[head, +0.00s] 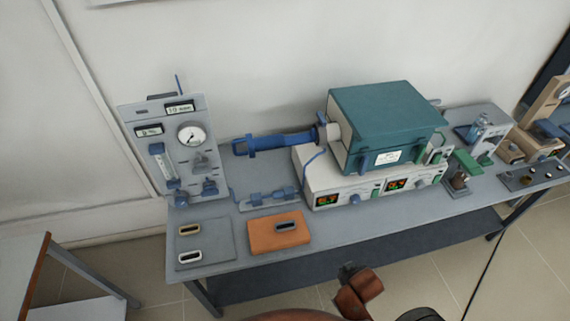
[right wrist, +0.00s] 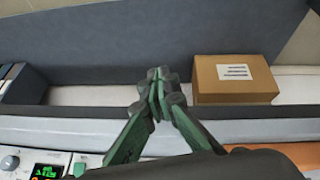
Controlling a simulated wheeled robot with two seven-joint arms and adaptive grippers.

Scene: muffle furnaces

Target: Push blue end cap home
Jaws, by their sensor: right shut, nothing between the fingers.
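A blue tube-like part (head: 285,140) reaches left from the teal furnace (head: 385,125). It has a blue end piece (head: 242,147) at its left end and a darker collar (head: 321,132) beside the furnace's pale tube end (head: 334,131). I cannot tell which of these is the blue end cap, or whether any gap is left. My right gripper (right wrist: 158,84) shows in the right wrist view with its green fingers shut, tips together and empty. It is apart from the blue parts, which that view does not show. My left gripper is not in view.
A grey gauge panel (head: 165,125) stands left of the furnace. The white control base (head: 350,185) has lit displays. A cardboard box (right wrist: 232,80) shows in the right wrist view.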

